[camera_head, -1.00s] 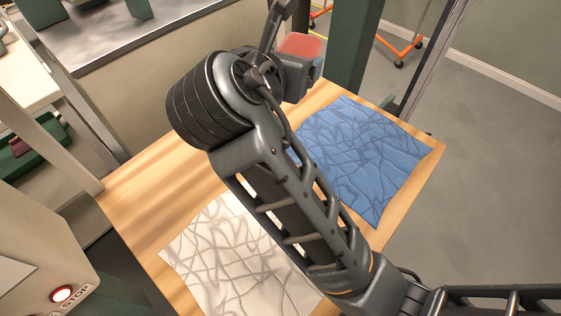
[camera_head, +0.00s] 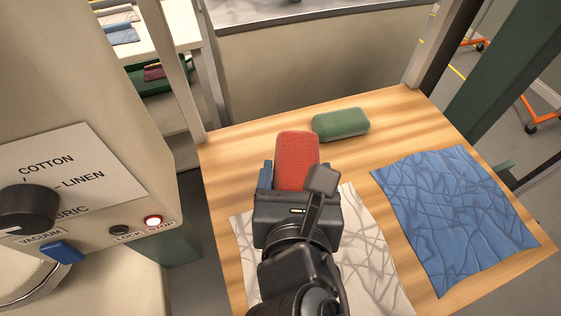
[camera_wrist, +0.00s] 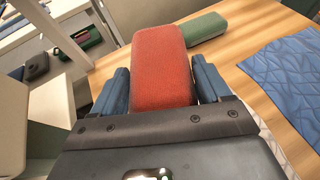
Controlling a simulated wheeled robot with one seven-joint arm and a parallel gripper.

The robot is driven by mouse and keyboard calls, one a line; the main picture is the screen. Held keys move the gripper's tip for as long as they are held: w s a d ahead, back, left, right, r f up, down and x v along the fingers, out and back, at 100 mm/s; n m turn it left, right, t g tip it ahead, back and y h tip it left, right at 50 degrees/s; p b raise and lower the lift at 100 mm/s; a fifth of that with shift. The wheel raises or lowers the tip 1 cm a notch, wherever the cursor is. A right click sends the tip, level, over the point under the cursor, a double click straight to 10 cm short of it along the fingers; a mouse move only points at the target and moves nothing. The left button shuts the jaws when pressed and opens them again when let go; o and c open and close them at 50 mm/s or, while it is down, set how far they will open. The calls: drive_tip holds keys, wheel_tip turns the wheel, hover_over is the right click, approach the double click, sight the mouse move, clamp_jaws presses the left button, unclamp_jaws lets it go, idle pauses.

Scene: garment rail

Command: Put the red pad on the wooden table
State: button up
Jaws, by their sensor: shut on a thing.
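The red pad (camera_head: 297,158) is a rounded block held between the jaws of my gripper (camera_head: 292,178). It also shows in the wrist view (camera_wrist: 162,68), with a blue finger on each side of it. My gripper is shut on it. The wooden table (camera_head: 247,138) lies below and beyond. In the head view the pad overlaps the table's back left part. I cannot tell whether the pad touches the tabletop or is above it.
A green pad (camera_head: 341,124) lies at the table's back. A wrinkled blue cloth (camera_head: 455,215) covers the right part, and a wrinkled white cloth (camera_head: 372,250) lies under my arm. A machine panel with a knob (camera_head: 28,207) stands at left. Bare wood shows between the cloths and along the back.

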hover_over(262, 164)
drive_tip(key=s, duration=0.2)
wheel_tip(262, 164, down, 6)
drive_tip(key=shift+s+f, duration=0.1)
drive_tip(key=shift+f, duration=0.15)
drive_tip(key=shift+f+b, duration=0.35)
drive_tip(key=shift+f, duration=1.65)
drive_tip(key=o, duration=1.1)
drive_tip(key=shift+f, duration=0.1)
drive_tip(key=v, duration=1.2)
